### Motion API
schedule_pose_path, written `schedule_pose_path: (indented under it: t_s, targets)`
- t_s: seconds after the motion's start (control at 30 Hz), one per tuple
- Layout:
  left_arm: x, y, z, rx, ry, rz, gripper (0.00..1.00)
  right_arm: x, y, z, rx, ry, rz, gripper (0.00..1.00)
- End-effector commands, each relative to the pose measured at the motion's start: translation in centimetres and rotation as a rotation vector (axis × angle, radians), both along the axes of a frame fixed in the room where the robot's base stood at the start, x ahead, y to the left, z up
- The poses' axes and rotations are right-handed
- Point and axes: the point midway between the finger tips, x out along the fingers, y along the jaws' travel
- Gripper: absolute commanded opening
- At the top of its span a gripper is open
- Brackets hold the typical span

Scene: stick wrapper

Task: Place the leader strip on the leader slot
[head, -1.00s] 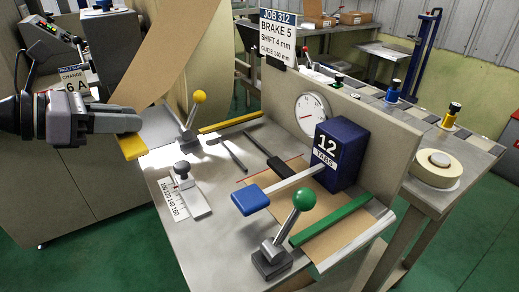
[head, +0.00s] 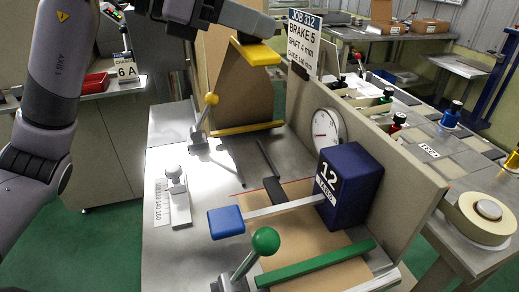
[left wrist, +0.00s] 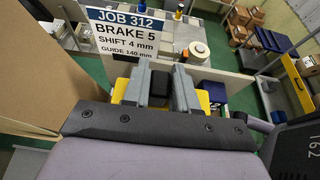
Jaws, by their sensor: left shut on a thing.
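The leader strip appears to be the yellow bar (head: 255,52) at the upper end of a brown sheet (head: 243,90). My left gripper (head: 250,38) is shut on this strip, raised above the back of the bench. In the left wrist view, the yellow strip (left wrist: 205,101) shows past the fingers of the left gripper (left wrist: 160,88). The sheet hangs below it towards a fixed yellow bar (head: 235,128) on the bench. No slot is labelled; I cannot tell which part is the leader slot. My right gripper is out of view.
The upright panel with a gauge (head: 325,127) and the JOB 312 sign (head: 302,42) stand close right of the strip. A yellow-knobbed lever (head: 205,115), a blue TABS box (head: 348,187) and a green-knobbed lever (head: 262,245) occupy the bench.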

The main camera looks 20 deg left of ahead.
Motion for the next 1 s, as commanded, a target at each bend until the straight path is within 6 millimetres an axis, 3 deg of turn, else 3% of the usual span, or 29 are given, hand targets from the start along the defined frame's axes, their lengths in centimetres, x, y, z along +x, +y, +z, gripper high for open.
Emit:
schedule_pose_path:
  t_s: [0.5,1.0]
  targets:
    - [0.0,0.1,-11.7,0.0,0.005,0.0,0.0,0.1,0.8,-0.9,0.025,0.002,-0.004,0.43]
    - [0.0,0.1,-17.4,0.0,0.002,0.0,0.0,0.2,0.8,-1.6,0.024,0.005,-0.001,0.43]
